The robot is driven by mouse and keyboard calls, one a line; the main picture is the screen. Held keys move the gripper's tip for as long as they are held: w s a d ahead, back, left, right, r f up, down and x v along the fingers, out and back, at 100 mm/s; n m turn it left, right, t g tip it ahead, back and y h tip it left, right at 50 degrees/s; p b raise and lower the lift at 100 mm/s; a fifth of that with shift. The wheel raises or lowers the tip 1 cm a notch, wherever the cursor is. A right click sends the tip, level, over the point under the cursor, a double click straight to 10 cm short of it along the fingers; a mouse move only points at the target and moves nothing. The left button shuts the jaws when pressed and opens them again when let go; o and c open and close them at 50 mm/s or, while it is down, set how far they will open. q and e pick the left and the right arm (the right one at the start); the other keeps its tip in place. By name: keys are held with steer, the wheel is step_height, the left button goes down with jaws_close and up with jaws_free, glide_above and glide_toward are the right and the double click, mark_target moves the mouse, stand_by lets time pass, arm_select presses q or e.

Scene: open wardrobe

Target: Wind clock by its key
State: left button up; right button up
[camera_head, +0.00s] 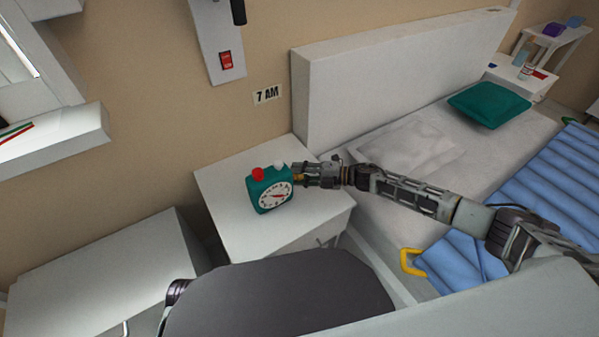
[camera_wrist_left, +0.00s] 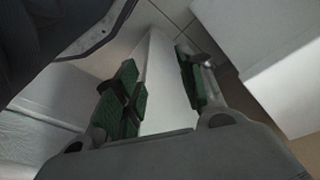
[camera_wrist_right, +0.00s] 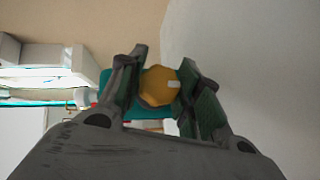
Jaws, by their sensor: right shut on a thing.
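The teal clock (camera_head: 269,189) with a white dial, a red knob and a white knob on top stands on the white nightstand (camera_head: 231,219). My right gripper (camera_head: 299,174) reaches it from the right and is shut on the yellow key (camera_head: 298,179) at the clock's right side. In the right wrist view the key (camera_wrist_right: 159,87) sits between the two fingers, with the teal clock (camera_wrist_right: 107,79) partly hidden behind them. My left gripper (camera_wrist_left: 160,92) shows in the left wrist view, open and empty, its green-padded fingers wide apart.
The bed's white headboard (camera_head: 390,75) and pillow (camera_head: 412,145) lie right of the nightstand. A wall panel with a red switch (camera_head: 226,60) and a "7 AM" sign (camera_head: 268,94) are above. A white cabinet (camera_head: 105,270) stands at the lower left.

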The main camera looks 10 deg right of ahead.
steer(key=shift+p, duration=0.7)
steer(key=m+g+h+p, duration=0.1)
steer(key=p, duration=0.2)
steer(key=shift+p, duration=0.3)
arm_select(q)
steer(key=s+a+f+y+p, duration=0.15)
steer(key=s+a+f, duration=0.25)
steer(key=f, duration=0.6)
steer(key=s+a+f+h+p, duration=0.1)
steer(key=s+a+f+p, duration=0.2)
steer(key=f, duration=0.8)
arm_select(e)
steer(key=shift+s+m+g+h+b, duration=0.1)
steer(key=shift+m+g+h+b, duration=0.35)
steer(key=shift+m+g+h, duration=0.05)
steer(key=shift+g+p, duration=0.3)
steer(key=shift+p, duration=0.65)
steer(key=shift+m+g+h+p, duration=0.3)
steer(key=shift+m+h+p, duration=0.1)
steer(key=shift+p, duration=1.05)
steer(key=shift+f+g, duration=0.1)
steer(key=shift+g, duration=0.2)
arm_select(q)
steer(key=s+a+y, duration=0.1)
steer(key=s+a, duration=0.5)
steer(key=s, duration=0.4)
steer(key=shift+a+f+g, duration=0.25)
steer(key=shift+f+g, duration=0.05)
steer(key=shift+f, duration=0.15)
